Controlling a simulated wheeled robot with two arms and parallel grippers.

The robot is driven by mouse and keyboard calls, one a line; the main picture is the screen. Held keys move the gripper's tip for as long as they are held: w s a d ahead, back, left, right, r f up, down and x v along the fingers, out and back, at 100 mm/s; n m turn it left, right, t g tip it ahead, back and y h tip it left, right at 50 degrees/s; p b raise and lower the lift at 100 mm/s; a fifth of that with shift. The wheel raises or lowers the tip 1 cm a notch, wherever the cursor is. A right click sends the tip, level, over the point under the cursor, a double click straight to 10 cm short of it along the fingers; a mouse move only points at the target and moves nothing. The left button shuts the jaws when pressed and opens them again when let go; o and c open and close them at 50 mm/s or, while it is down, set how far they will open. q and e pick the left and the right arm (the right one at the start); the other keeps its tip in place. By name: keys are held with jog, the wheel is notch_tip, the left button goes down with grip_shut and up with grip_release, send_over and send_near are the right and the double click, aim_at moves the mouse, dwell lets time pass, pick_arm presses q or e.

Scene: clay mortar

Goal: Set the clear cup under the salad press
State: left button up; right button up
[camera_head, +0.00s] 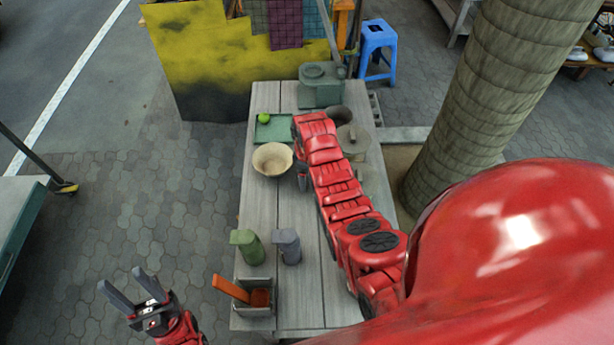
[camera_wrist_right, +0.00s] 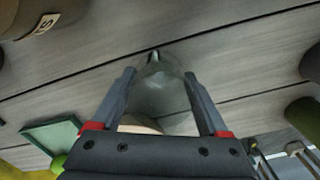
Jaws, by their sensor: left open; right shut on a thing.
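My right gripper (camera_wrist_right: 159,76) is shut on the clear cup (camera_wrist_right: 160,92), which shows between its fingers in the right wrist view, above the table planks. In the head view the red right arm reaches up the table and mostly hides this gripper; the cup cannot be made out there. The grey-green machine with a lever, which looks like the salad press (camera_head: 320,88), stands at the table's far end, beyond the right hand. My left gripper (camera_head: 136,286) is open and empty, off the table's left edge at the lower left.
The table (camera_head: 258,215) holds a pale bowl (camera_head: 272,159), a green tray (camera_head: 270,130) with a lime (camera_head: 264,118), a green container (camera_head: 246,246), a grey one (camera_head: 288,245) and a box (camera_head: 255,310) with an orange-handled tool. Brown pots stand right of the arm. The table's left middle is clear.

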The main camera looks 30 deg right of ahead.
jog(key=shift+f, duration=0.45)
jog(key=shift+f, duration=0.1)
jog(key=o, duration=1.2)
jog(key=shift+o, duration=0.2)
